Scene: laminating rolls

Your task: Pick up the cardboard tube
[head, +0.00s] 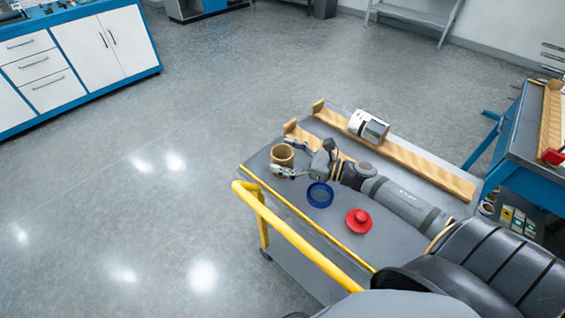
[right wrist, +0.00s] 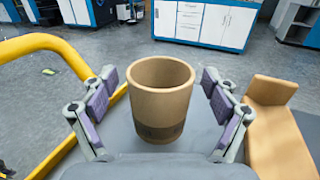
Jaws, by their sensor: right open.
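The brown cardboard tube (head: 282,155) stands upright near the far left end of the grey cart top in the head view. In the right wrist view the tube (right wrist: 160,100) is upright with its open top showing, between the two fingers. My right gripper (head: 292,160) is open, with one finger on each side of the tube; in the right wrist view (right wrist: 160,105) a gap shows between each finger and the tube wall. The tube's lower front is darker. My left gripper is not in view.
A blue ring (head: 320,195) and a red knobbed part (head: 359,220) lie on the cart beside my arm. Wooden rails (head: 400,155) run along the cart, with a white and grey roll (head: 368,127) on them. A yellow handrail (head: 290,238) borders the cart's left side.

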